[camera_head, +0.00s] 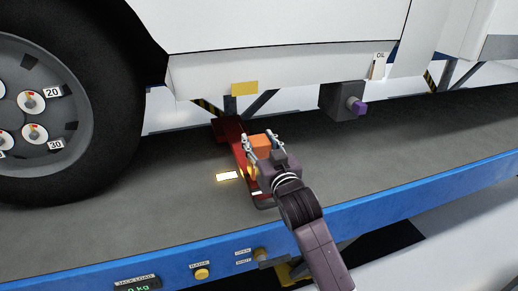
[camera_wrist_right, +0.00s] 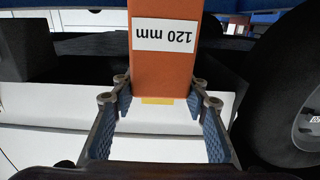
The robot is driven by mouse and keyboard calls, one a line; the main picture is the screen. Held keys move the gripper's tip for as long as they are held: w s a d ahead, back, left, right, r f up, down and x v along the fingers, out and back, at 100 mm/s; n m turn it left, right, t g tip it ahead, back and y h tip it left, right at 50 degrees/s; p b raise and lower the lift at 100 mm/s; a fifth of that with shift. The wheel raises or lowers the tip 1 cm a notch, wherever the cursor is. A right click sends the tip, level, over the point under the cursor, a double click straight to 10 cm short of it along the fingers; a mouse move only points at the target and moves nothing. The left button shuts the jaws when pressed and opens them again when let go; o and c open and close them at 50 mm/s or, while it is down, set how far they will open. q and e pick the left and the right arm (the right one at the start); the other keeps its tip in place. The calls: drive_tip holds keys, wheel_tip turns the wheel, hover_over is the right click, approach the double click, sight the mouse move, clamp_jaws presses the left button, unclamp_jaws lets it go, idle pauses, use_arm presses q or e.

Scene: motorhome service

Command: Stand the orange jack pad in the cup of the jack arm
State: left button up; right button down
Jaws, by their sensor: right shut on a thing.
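My right gripper (camera_head: 262,150) is shut on the orange jack pad (camera_head: 260,142), with one finger on each side of it. In the right wrist view the pad (camera_wrist_right: 166,70) is an orange block with an upside-down white "120 mm" label, between the blue-lined fingers (camera_wrist_right: 160,92). The red jack arm (camera_head: 228,128) lies on the ramp beneath the vehicle. The gripper and pad are in front of part of the arm in the head view. I cannot make out the cup or whether the pad touches it. My left gripper is not in view.
A yellow plate (camera_head: 245,88) is on the vehicle's lower edge above the jack arm. A wheel (camera_head: 40,120) stands at left. A grey box with a purple plug (camera_head: 342,101) hangs to the right.

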sight(262, 155)
drive_tip(key=shift+f, duration=1.45)
drive_tip(key=c, duration=1.1)
unclamp_jaws()
drive_tip(key=shift+f, duration=0.15)
drive_tip(key=shift+c, duration=0.2)
drive_tip(key=b+v, duration=0.1)
drive_tip(key=v, duration=1.1)
drive_tip(key=shift+b, duration=0.35)
